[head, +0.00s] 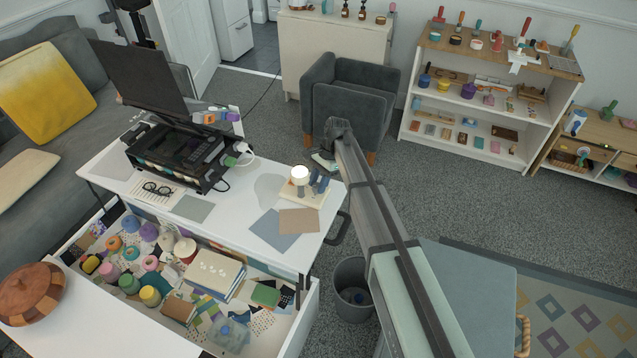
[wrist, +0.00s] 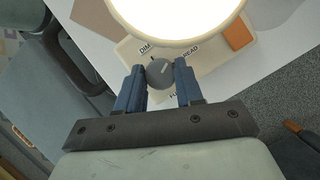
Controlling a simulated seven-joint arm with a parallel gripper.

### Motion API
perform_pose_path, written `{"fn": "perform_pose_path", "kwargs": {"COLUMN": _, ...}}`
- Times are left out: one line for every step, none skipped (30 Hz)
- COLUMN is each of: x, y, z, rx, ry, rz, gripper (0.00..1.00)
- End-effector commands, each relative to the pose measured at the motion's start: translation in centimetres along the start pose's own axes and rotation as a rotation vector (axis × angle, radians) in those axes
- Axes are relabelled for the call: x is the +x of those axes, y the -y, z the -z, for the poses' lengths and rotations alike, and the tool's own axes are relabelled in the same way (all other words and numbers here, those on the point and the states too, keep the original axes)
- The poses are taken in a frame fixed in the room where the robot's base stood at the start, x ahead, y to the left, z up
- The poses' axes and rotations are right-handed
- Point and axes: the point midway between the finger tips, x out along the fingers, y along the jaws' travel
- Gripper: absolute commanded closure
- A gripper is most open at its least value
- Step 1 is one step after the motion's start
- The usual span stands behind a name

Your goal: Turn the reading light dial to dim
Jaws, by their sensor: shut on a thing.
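The reading light (head: 299,191) stands on the white desk in the head view, with a cream base and a glowing round lamp. In the wrist view its bright lamp disc (wrist: 178,12) fills the top. Its grey dial (wrist: 160,74) sits on the base below the lamp, with DIM printed at its upper left and READ at its upper right. A third label below is partly hidden.
A brown sheet (head: 299,220) and a blue-grey sheet (head: 273,230) lie in front of the light. A black printer-like machine (head: 178,152) stands to the left. An open drawer (head: 271,340) of craft supplies is below. A bin (head: 352,290) stands on the floor.

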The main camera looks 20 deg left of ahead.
Motion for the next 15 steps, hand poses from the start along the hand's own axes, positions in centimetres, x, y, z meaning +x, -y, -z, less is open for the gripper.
{"fn": "perform_pose_path", "kwargs": {"x": -0.03, "y": 0.22, "z": 0.04, "rx": -0.035, "ry": 0.000, "rz": -0.015, "gripper": 0.94}}
{"fn": "perform_pose_path", "kwargs": {"x": -0.02, "y": 0.22, "z": 0.03, "rx": -0.060, "ry": 0.000, "rz": -0.026, "gripper": 0.94}}
{"fn": "perform_pose_path", "kwargs": {"x": -0.02, "y": 0.25, "z": 0.04, "rx": -0.092, "ry": 0.000, "rz": -0.039, "gripper": 0.94}}
{"fn": "perform_pose_path", "kwargs": {"x": -0.02, "y": 0.27, "z": 0.03, "rx": -0.116, "ry": 0.000, "rz": -0.048, "gripper": 0.94}}
{"fn": "perform_pose_path", "kwargs": {"x": -0.02, "y": 0.28, "z": 0.01, "rx": -0.140, "ry": 0.000, "rz": -0.058, "gripper": 0.94}}
{"fn": "perform_pose_path", "kwargs": {"x": -0.02, "y": 0.28, "z": 0.01, "rx": -0.172, "ry": 0.001, "rz": -0.072, "gripper": 0.94}}
{"fn": "perform_pose_path", "kwargs": {"x": -0.02, "y": 0.30, "z": 0.02, "rx": -0.196, "ry": 0.000, "rz": -0.082, "gripper": 0.94}}
{"fn": "perform_pose_path", "kwargs": {"x": -0.02, "y": 0.30, "z": 0.03, "rx": -0.220, "ry": 0.000, "rz": -0.091, "gripper": 0.94}}
{"fn": "perform_pose_path", "kwargs": {"x": -0.03, "y": 0.30, "z": 0.01, "rx": -0.250, "ry": 0.000, "rz": -0.104, "gripper": 0.94}}
{"fn": "perform_pose_path", "kwargs": {"x": -0.02, "y": 0.30, "z": 0.00, "rx": -0.272, "ry": 0.001, "rz": -0.113, "gripper": 0.94}}
{"fn": "perform_pose_path", "kwargs": {"x": -0.03, "y": 0.31, "z": 0.01, "rx": -0.294, "ry": 0.000, "rz": -0.122, "gripper": 0.94}}
{"fn": "perform_pose_path", "kwargs": {"x": -0.03, "y": 0.32, "z": 0.02, "rx": -0.322, "ry": 0.000, "rz": -0.133, "gripper": 0.94}}
{"fn": "perform_pose_path", "kwargs": {"x": -0.02, "y": 0.32, "z": 0.01, "rx": -0.343, "ry": 0.000, "rz": -0.142, "gripper": 0.94}}
{"fn": "perform_pose_path", "kwargs": {"x": -0.02, "y": 0.33, "z": -0.02, "rx": -0.362, "ry": 0.000, "rz": -0.150, "gripper": 0.94}}
{"fn": "perform_pose_path", "kwargs": {"x": -0.02, "y": 0.33, "z": -0.03, "rx": -0.386, "ry": 0.001, "rz": -0.160, "gripper": 0.94}}
